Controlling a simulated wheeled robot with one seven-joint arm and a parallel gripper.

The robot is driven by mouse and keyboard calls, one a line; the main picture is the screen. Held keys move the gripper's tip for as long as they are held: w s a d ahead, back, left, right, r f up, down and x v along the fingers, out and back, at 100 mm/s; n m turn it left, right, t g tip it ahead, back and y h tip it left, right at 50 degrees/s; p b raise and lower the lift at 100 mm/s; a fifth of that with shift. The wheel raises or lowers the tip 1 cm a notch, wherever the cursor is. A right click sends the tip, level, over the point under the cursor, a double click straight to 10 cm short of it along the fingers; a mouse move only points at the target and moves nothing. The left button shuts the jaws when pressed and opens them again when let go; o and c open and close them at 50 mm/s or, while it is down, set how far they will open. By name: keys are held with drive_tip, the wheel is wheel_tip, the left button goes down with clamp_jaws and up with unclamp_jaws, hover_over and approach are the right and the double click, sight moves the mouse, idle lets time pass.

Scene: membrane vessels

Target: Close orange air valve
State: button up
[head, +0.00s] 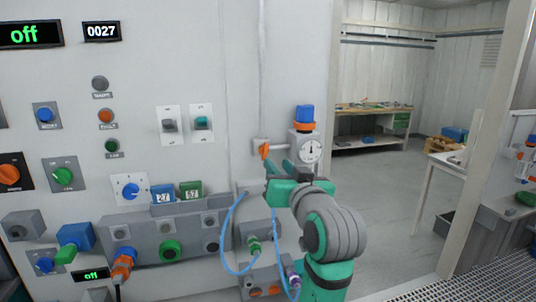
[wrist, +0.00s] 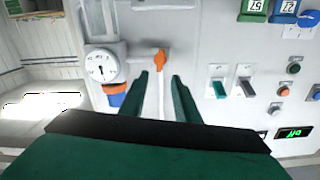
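The orange air valve (head: 265,150) is a small orange handle on a pipe at the panel's right edge, left of the round gauge (head: 311,151). My green gripper (head: 278,166) is just below and right of it in the head view. In the wrist view, which looks upside down, the orange valve handle (wrist: 160,60) shows just past the fingertips, roughly midway between them. My gripper (wrist: 161,76) is open there, with an empty gap between the two fingers. I cannot tell whether a finger touches the handle.
A blue and orange cap (head: 305,117) sits above the gauge. The panel has switches (head: 201,122), knobs and buttons to the left. Blue hoses (head: 231,235) loop below, beside my arm. A workbench (head: 385,110) stands at the back right, with open floor before it.

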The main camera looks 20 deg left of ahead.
sight(266, 151)
drive_tip(key=x, duration=1)
clamp_jaws()
